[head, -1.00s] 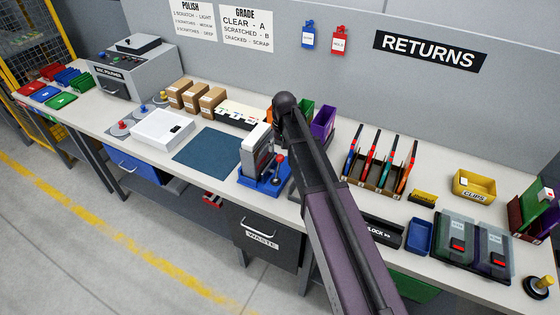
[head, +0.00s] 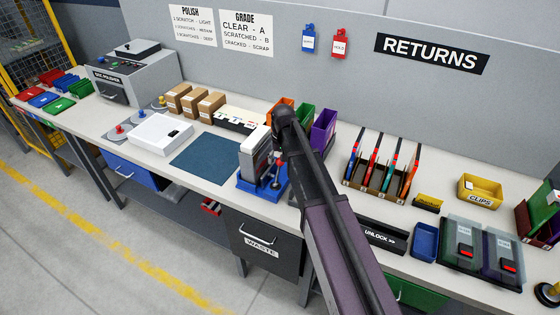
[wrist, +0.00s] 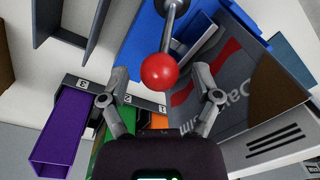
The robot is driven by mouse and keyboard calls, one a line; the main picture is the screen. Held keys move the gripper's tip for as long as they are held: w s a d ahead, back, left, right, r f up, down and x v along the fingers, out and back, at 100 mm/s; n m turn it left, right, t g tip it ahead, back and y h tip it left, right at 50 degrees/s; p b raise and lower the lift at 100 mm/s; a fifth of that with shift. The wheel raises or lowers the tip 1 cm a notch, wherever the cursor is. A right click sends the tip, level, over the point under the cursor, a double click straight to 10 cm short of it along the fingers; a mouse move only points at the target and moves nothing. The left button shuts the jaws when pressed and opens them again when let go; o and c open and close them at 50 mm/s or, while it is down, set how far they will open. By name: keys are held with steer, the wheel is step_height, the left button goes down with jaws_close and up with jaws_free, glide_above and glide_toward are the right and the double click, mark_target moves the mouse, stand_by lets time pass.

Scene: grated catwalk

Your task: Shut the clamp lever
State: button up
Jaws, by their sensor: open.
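The clamp lever is a metal rod with a red ball knob (wrist: 159,71). It rises from a blue clamp base (head: 250,188), also in the wrist view (wrist: 148,45). In the wrist view my gripper (wrist: 160,82) is open, with one finger on each side of the knob and gaps between. A grey case with lettering (wrist: 228,85) stands upright at the clamp, right of the knob in the wrist view.
Orange, green and purple bins (head: 323,130) stand behind the clamp, close to my wrist. A blue mat (head: 205,158) lies to its left. A waste bin (head: 262,241) hangs below the bench edge.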

jaws_close()
